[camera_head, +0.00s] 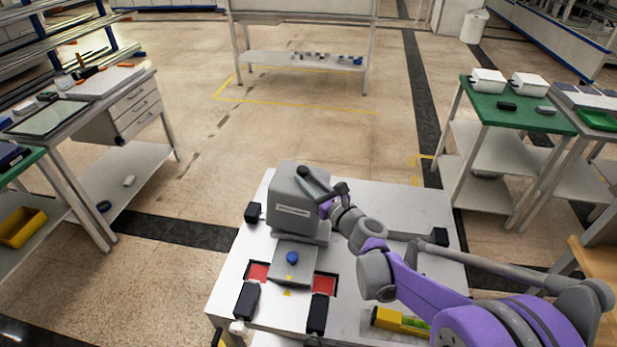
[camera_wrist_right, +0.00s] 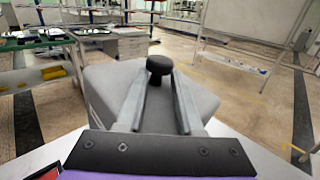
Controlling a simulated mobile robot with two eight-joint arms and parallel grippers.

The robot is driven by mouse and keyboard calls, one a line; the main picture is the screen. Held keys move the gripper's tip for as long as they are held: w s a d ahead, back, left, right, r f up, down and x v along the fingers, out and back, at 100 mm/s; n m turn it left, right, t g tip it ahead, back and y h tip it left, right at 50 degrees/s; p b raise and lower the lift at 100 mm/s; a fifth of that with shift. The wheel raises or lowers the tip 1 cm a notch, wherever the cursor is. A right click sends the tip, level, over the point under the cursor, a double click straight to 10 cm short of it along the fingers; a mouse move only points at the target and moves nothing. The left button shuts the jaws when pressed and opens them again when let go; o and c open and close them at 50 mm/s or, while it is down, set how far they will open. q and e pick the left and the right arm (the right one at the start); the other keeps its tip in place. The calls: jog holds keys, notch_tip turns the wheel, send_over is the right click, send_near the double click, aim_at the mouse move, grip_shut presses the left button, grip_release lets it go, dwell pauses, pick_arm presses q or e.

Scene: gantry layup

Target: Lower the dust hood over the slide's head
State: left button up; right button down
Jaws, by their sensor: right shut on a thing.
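The grey dust hood (camera_head: 290,209), a box with a pale label on its front, is upright at the back of the slide (camera_head: 292,262) on the white table. Its black top knob (camera_wrist_right: 159,66) is between the fingers of my right gripper (camera_head: 315,184), which is shut on it. In the wrist view, the hood's grey top (camera_wrist_right: 110,85) spreads beneath the fingers. The slide is a grey plate with a blue knob (camera_head: 292,257). Its head is not visible, and I cannot tell whether the hood touches what is below. My left gripper is not in view.
Red pads (camera_head: 324,285) and black blocks (camera_head: 247,301) flank the slide's front on the white table (camera_head: 225,290). More black blocks stand near the table's sides. A yellow level (camera_head: 398,321) lies at the front right, below my right arm. Benches stand left and right across open floor.

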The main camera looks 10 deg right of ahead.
jog(key=shift+f, duration=0.4)
